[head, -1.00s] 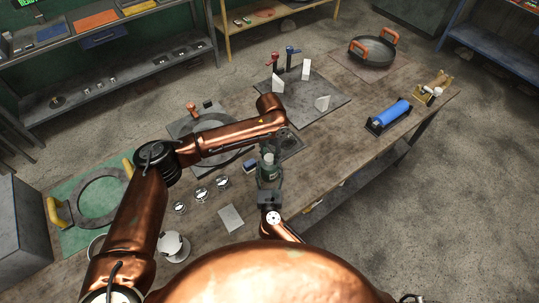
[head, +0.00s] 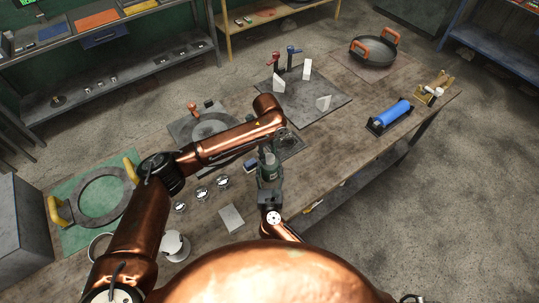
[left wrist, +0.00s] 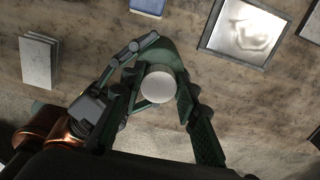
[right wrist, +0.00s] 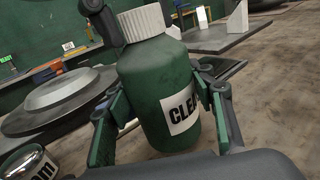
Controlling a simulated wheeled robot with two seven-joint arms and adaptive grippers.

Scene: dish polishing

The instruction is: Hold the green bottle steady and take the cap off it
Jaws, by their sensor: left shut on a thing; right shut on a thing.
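The green bottle (right wrist: 160,85) stands upright with its label toward the right in the right wrist view; in the head view it is small (head: 268,173). Its white ribbed cap (right wrist: 144,22) sits on the bottle's top, and shows as a pale disc in the left wrist view (left wrist: 157,86). My right gripper (head: 269,190) is shut on the bottle's body, with a finger on either side. My left gripper (left wrist: 160,88) reaches from above and is shut around the cap. In the head view my left gripper (head: 272,147) partly hides the bottle's top.
Three small shiny cups (head: 202,194) and a grey plate (head: 231,218) lie left of the bottle. A blue roller (head: 391,114) and a pan (head: 373,50) stand farther right. A green mat (head: 70,233) with a ring lies at left.

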